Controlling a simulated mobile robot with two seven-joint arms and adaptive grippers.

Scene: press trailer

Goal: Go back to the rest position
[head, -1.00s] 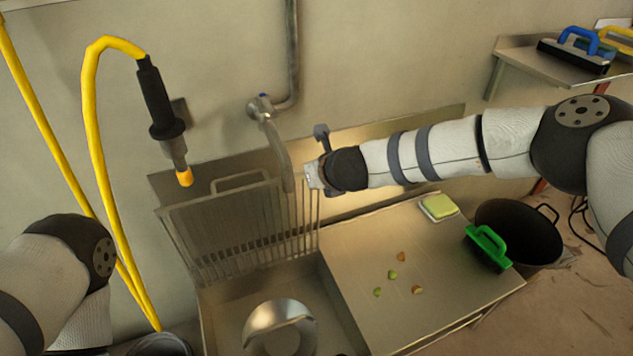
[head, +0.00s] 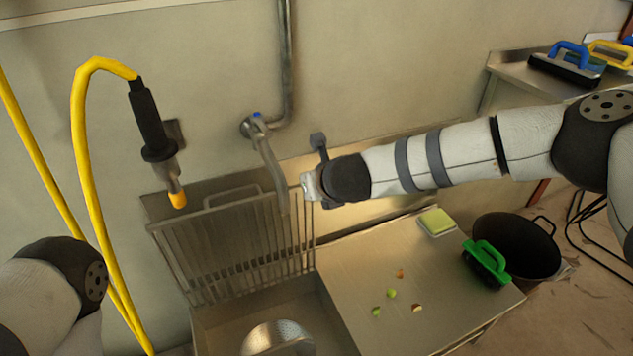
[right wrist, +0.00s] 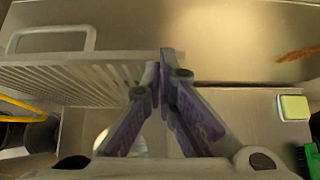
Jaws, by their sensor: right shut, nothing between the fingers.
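My right arm reaches in from the right in the head view. Its gripper (head: 308,187) is above the sink area, in front of the wall and beside the slatted rack's top right. In the right wrist view the purple-padded fingers (right wrist: 166,62) come together at the tips, shut with nothing between them. My left arm (head: 60,285) shows only in part at the lower left; its gripper is out of view.
A tap (head: 268,150) and upright rack (head: 235,245) stand close to the right gripper. A yellow hose with black nozzle (head: 150,125) hangs left. The steel worktop (head: 350,265) holds food scraps, a sponge (head: 437,222) and green brush (head: 487,262).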

